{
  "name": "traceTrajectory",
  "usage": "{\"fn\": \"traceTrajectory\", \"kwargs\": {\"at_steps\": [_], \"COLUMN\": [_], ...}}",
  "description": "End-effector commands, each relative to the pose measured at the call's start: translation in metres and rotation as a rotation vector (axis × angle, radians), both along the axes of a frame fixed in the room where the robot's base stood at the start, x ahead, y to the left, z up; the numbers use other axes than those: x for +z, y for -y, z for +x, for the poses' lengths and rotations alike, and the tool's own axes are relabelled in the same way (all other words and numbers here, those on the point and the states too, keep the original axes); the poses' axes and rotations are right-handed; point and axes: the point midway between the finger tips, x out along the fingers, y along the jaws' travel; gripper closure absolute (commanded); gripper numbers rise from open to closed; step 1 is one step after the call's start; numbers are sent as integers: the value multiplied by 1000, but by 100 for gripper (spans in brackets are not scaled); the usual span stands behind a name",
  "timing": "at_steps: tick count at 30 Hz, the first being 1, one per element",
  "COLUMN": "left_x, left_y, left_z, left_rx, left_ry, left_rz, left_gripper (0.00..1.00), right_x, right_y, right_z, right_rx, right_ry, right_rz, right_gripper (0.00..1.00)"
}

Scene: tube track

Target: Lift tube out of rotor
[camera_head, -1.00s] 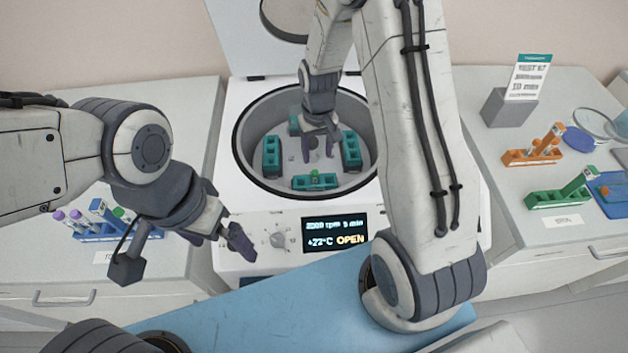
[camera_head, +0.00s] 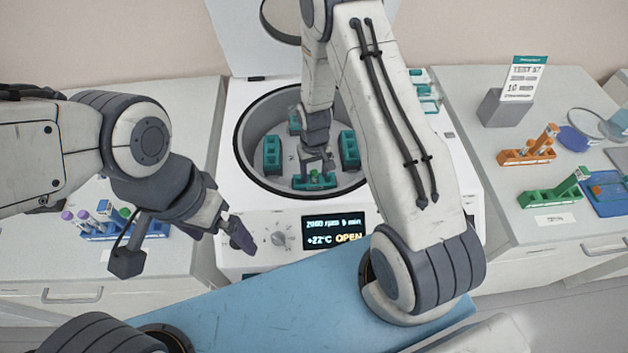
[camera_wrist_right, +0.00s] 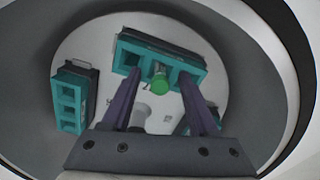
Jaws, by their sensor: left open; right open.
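The open centrifuge bowl (camera_head: 243,170) holds several teal rotor buckets, one at each side (camera_head: 272,153) and one at the front (camera_head: 300,183). A green-capped tube stands in the front bucket; its green cap (camera_head: 314,175) is small in the head view and clear in the right wrist view (camera_wrist_right: 160,84). My right gripper (camera_head: 317,165) is inside the bowl, just above the front bucket. In the right wrist view its open fingers (camera_wrist_right: 161,92) lie on either side of the cap, with gaps between. My left gripper (camera_head: 240,235) is open and empty, in front of the centrifuge at the left.
A blue rack (camera_head: 100,235) with several tubes stands on the left counter. An orange rack (camera_head: 522,157) and a green rack (camera_head: 550,196) stand on the right counter. The bowl wall surrounds my right gripper. The display reads OPEN.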

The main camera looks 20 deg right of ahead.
Motion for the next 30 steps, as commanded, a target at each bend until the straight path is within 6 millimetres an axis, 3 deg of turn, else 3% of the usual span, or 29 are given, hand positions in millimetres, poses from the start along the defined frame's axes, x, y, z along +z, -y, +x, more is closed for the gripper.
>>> {"fn": "traceTrajectory", "kwargs": {"at_steps": [1, 2, 6, 20, 30], "left_x": [0, 0, 0, -2, -13], "left_y": [0, 0, 0, 0, 0], "left_z": [0, 0, 0, 0, 0], "left_rx": [0, 0, 0, 0, -1], "left_ry": [0, 0, 0, 0, 0], "left_rz": [0, 0, 0, 0, 0], "left_gripper": [0, 0, 0, 0, 0], "right_x": [0, 0, 0, 6, 45], "right_y": [0, 0, 0, 0, 0], "right_z": [0, 0, 0, 1, 1], "right_rx": [0, 0, 0, 0, 0], "right_ry": [0, 0, 0, 2, 4], "right_rz": [0, 0, 0, 0, 0], "right_gripper": [40, 47, 100, 100, 100]}}
